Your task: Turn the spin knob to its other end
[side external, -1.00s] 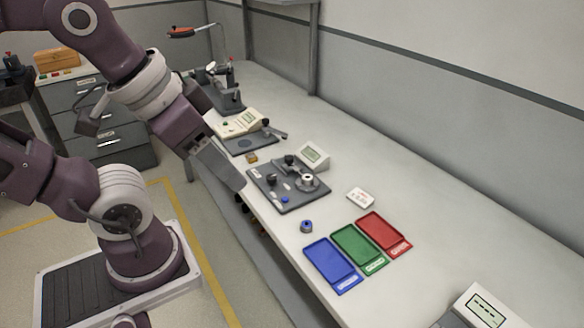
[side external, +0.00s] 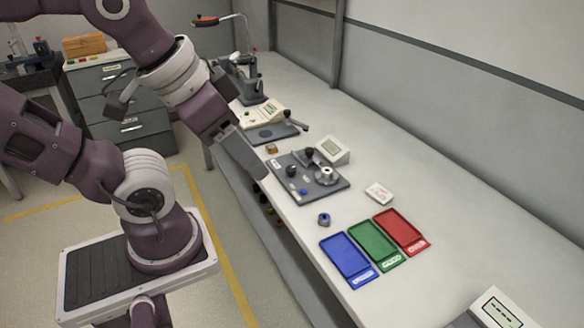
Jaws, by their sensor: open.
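A dark control plate (side external: 338,187) lies on the bench near its front edge. It carries a round silver dial (side external: 325,175) at the right, a black knob (side external: 291,170) at the front left and another black knob (side external: 309,153) at the back. The labels are too small to read, so I cannot tell which one is the spin knob. My gripper (side external: 262,174) is at the plate's left, above the bench's front edge, tilted downward. It is open and apart from the knobs; its fingers are hard to make out.
A small display box (side external: 333,150) stands behind the plate. A blue-topped piece (side external: 324,219) and blue (side external: 347,258), green (side external: 375,243) and red (side external: 402,230) trays lie to the right. Another device (side external: 268,134) stands beyond my gripper.

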